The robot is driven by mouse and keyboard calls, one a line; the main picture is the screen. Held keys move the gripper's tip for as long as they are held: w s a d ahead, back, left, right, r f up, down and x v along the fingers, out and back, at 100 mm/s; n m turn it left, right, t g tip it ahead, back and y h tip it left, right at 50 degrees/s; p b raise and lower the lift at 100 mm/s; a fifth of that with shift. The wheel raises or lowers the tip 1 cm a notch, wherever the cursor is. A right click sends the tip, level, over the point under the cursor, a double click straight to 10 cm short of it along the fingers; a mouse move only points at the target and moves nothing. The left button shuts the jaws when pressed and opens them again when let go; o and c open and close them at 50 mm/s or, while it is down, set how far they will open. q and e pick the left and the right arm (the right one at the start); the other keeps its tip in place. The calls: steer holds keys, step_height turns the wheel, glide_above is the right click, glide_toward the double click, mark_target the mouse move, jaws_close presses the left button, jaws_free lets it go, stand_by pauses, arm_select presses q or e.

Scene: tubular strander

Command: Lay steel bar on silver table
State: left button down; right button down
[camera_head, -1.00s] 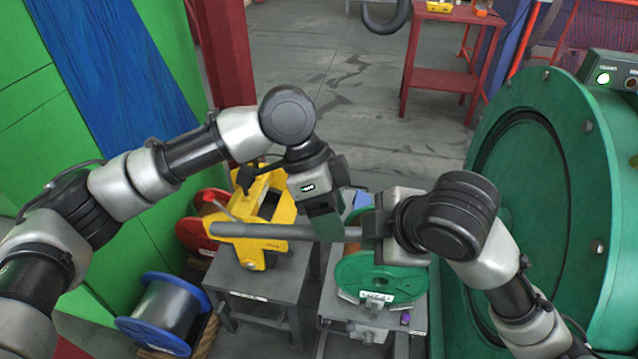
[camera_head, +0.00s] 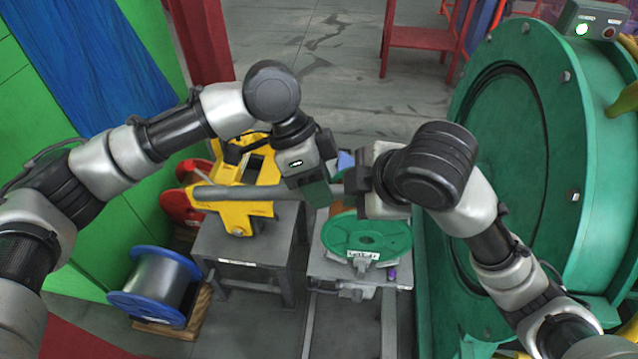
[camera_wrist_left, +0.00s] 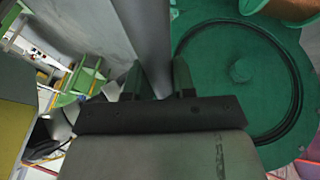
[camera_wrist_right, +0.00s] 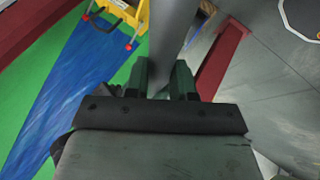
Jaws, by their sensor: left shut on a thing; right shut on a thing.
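The long grey steel bar (camera_head: 235,192) hangs roughly level in the head view, above two low grey tables. My left gripper (camera_head: 317,192) is shut on it right of its middle. The bar also runs between the left fingers in the left wrist view (camera_wrist_left: 150,40). My right gripper (camera_head: 358,186) is shut on it near its right end; the right wrist view shows the bar (camera_wrist_right: 167,35) between those fingers. The left grey table (camera_head: 225,250) bears a yellow frame. The right, lighter grey table (camera_head: 318,264) bears a green spool. I cannot tell which is the silver table.
The yellow frame (camera_head: 238,218) stands behind and below the bar's left part. The green spool (camera_head: 345,238) lies under my right gripper. A blue-flanged spool (camera_head: 160,285) stands lower left. A large green drum (camera_head: 545,150) closes off the right side.

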arm_select(q)
steer(key=shift+r, duration=0.1)
arm_select(e)
steer(key=c, duration=0.9)
jaws_free()
steer(key=shift+o, duration=0.2)
